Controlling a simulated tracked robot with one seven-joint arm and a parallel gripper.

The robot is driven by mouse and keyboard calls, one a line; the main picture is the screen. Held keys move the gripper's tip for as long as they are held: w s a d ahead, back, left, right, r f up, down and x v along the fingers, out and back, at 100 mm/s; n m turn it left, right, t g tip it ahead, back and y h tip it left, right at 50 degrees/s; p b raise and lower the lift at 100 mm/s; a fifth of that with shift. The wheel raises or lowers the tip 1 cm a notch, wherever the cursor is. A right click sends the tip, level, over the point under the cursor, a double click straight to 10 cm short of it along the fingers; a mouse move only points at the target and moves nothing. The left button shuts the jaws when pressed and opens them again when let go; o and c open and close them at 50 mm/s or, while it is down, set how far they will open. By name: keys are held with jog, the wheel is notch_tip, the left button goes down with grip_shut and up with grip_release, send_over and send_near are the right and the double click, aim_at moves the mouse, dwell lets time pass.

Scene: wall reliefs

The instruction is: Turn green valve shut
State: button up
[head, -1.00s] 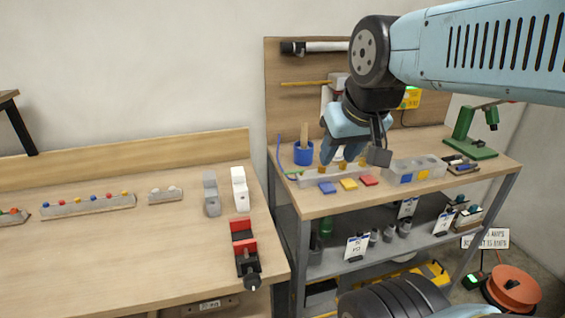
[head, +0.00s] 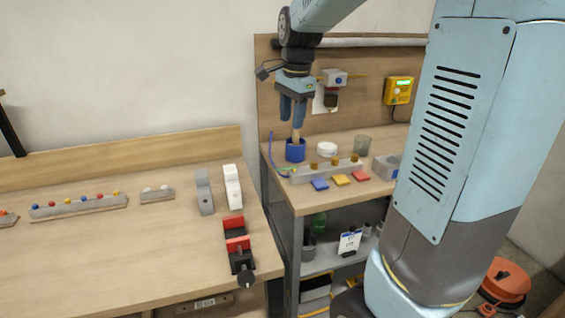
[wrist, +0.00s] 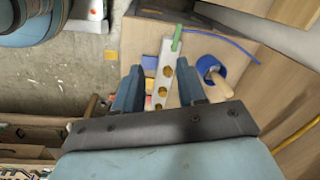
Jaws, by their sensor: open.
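The green valve handle (head: 285,171) shows small at the left end of the pale manifold bar (head: 330,173), beside a blue hose (head: 272,147). In the wrist view the green handle (wrist: 177,39) lies roughly along the bar (wrist: 172,56), at its far end. Brass knobs (wrist: 167,71) sit along the bar. My gripper (head: 292,118) points down above the shelf bench, near the blue cup. In the wrist view my gripper's fingers (wrist: 160,66) are apart and empty, with the bar showing between them. The green handle lies beyond the fingertips, not touched.
A blue cup (head: 295,152) with a wooden handle stands close to the hose. Blue, yellow (head: 341,180) and red blocks lie in front of the bar. A white round object (head: 327,149) stands behind it. The left bench holds a red vise (head: 236,238).

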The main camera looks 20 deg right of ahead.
aim_at(282, 168)
jog(key=w+f+m+g, duration=0.1)
jog(key=w+f+m, duration=0.3)
jog(key=w, duration=0.3)
jog(key=f, duration=1.3)
jog(key=shift+s+a+f, duration=0.2)
jog(key=shift+a+f, duration=0.1)
jog(key=shift+f, duration=0.05)
grip_shut()
